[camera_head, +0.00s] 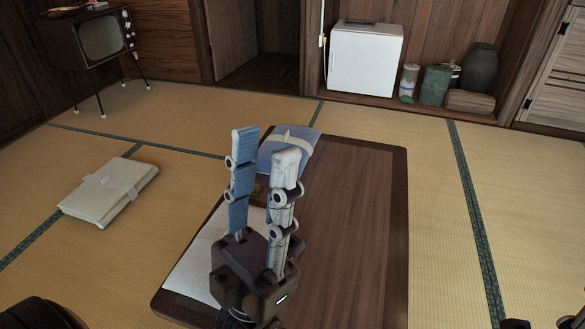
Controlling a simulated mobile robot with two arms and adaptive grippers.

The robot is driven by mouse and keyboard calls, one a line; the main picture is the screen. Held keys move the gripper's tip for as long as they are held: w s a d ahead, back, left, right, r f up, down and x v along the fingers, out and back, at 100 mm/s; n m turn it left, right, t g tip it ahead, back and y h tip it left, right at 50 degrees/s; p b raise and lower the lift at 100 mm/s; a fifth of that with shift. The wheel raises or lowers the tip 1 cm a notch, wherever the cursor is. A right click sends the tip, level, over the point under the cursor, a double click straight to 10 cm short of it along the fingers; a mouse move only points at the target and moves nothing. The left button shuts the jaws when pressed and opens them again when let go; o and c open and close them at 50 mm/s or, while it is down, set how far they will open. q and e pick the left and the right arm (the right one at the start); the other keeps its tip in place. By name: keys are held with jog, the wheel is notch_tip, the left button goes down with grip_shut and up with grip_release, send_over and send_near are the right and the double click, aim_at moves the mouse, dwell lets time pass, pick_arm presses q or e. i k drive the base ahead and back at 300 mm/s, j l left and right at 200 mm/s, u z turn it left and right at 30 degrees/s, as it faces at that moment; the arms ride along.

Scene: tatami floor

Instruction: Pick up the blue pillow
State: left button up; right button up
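The blue pillow (302,143), with a pale band around it, lies at the far left part of the low wooden table (345,225). My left gripper (265,143) stands upright in front of it, fingers pointing up and away. Its two fingers are apart with nothing visible between them. The fingers cover the near and left part of the pillow, and I cannot tell whether they touch it. My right gripper is not clearly in view; only small dark parts show at the bottom right corner.
A white, flat cushion-like item (192,272) lies on the table's near left, partly behind my gripper. A cream banded pillow (108,190) lies on the tatami at left. A television (103,38), white fridge (364,60) and jars (434,86) stand at the back. The table's right side is clear.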

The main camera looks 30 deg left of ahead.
aim_at(305, 138)
jog(key=l+u, duration=0.35)
jog(key=l, duration=0.8)
jog(key=l+u, duration=0.3)
jog(key=l, duration=0.85)
jog(key=i+l+u, duration=0.25)
jog(key=i+l, duration=0.15)
jog(key=i+l+u, duration=0.2)
jog(key=i+l, duration=0.25)
jog(key=i+l+u, duration=0.25)
jog(key=l, duration=0.4)
jog(key=i+l+u, duration=0.15)
jog(key=i+u, duration=0.15)
jog(key=i, duration=1.05)
